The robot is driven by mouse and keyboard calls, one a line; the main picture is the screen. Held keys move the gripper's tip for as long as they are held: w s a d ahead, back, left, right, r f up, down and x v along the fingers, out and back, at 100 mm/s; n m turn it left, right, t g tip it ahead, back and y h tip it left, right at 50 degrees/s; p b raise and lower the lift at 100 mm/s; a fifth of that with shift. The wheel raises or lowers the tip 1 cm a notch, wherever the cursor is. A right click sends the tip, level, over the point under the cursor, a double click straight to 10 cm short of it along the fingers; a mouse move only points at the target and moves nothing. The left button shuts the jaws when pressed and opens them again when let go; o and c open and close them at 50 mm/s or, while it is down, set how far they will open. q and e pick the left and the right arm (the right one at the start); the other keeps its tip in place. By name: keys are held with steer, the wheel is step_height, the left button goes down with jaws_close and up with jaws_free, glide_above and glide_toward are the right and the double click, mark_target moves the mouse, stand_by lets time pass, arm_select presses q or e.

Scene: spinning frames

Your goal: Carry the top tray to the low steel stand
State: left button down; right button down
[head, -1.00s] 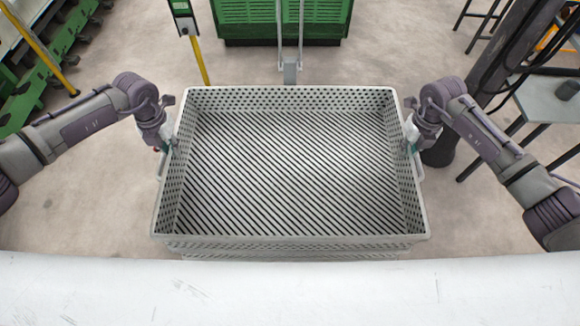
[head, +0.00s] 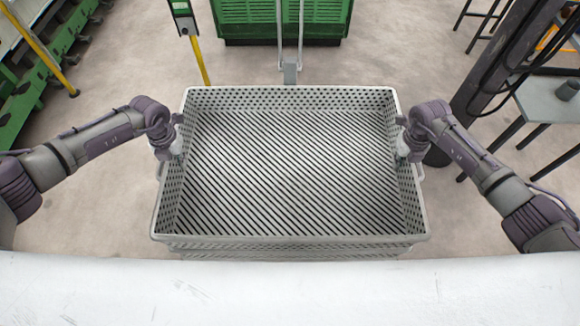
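The top tray (head: 290,243) is a light grey, perforated, open and empty box in the middle of the head view. It sits on another similar tray, whose edge shows just below its front rim. My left gripper (head: 172,150) is at the top of the tray's left wall, by the side handle. My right gripper (head: 404,150) is at the top of the right wall, by the other handle. The fingertips are small and partly hidden, so I cannot tell whether they grip. No thing in view is clearly the low steel stand.
A grey-topped table (head: 540,112) with dark legs stands at the right, a small grey cylinder (head: 567,90) on it. A dark post (head: 490,85) rises beside it. A green crate (head: 282,22) is behind. A white surface (head: 290,290) spans the front. Open floor lies left and right.

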arm_select(q)
steer(key=shift+w+r, duration=0.15)
steer(key=shift+r, duration=0.1)
arm_select(e)
steer(key=shift+w+r, duration=0.15)
steer(key=shift+r, duration=0.05)
